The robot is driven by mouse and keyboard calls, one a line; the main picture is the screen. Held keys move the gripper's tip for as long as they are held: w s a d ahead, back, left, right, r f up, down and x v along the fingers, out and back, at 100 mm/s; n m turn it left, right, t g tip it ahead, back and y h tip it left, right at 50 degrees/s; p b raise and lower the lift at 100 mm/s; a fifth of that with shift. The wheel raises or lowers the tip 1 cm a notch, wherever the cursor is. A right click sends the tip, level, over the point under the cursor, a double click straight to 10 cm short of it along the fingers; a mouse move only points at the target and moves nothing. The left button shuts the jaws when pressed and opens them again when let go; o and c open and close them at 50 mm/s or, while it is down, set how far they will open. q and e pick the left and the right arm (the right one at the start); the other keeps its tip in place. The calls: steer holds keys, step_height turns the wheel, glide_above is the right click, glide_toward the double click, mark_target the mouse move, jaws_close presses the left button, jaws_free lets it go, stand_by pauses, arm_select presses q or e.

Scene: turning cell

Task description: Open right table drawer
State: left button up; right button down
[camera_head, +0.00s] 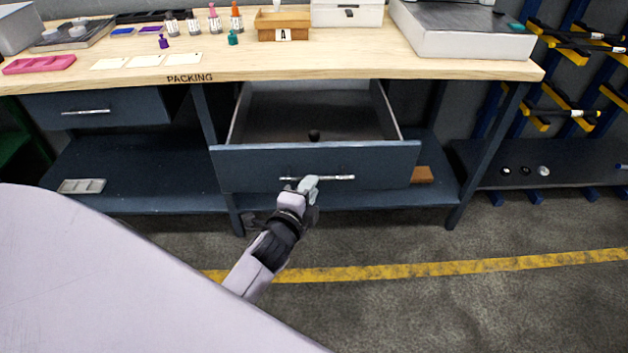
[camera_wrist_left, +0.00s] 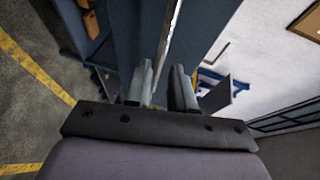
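The right table drawer (camera_head: 315,166) is dark blue and stands pulled well out from under the bench. My left gripper (camera_head: 309,183) is at the middle of this handle. In the left wrist view, the two fingers (camera_wrist_left: 162,85) stand a little apart, with the handle (camera_wrist_left: 168,40) running between them. Whether they press on it I cannot tell. My right gripper is in neither view.
The wooden bench top (camera_head: 400,68) marked PACKING carries bottles, a wooden tray (camera_head: 283,22) and a grey machine (camera_head: 462,30). The left drawer (camera_head: 95,110) looks shut. A lower shelf (camera_head: 140,170) runs beneath. A rack (camera_head: 570,70) stands at right. The floor in front is clear.

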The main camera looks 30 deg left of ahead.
arm_select(q)
steer(key=shift+v, duration=1.2)
steer(key=s+d+f+n+g+h, duration=0.2)
steer(key=s+f+n, duration=0.3)
steer(key=s, duration=0.4)
steer(key=s+d+f+n+g+h, duration=0.2)
steer(key=s+d+f+n+g, duration=0.1)
steer(key=s+n, duration=0.5)
step_height(320, 180, down, 2)
steer(key=shift+s+d+h+p, duration=0.45)
steer(key=shift+s+d, duration=0.3)
steer(key=shift+s, duration=0.3)
